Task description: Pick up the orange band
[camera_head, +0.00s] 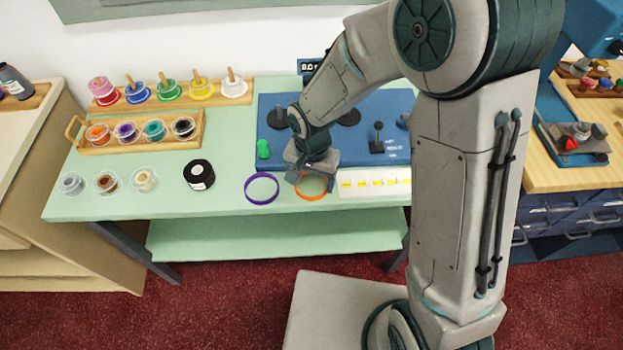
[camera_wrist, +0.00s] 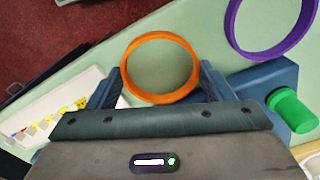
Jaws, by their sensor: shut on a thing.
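The orange band (camera_head: 311,197) is a thin ring at the front edge of the pale green counter (camera_head: 215,211), partly hidden by my gripper (camera_head: 312,183). In the wrist view the orange band (camera_wrist: 160,98) sits between my two fingers, one on each side of its outer wall. My gripper (camera_wrist: 162,82) is shut on it. I cannot tell whether the band touches the counter or is slightly raised.
A purple band (camera_head: 262,202) lies just left of the orange one. A white strip with yellow marks (camera_head: 375,190) is close on the right. The blue board (camera_head: 268,131) with a green knob (camera_head: 263,149) is behind.

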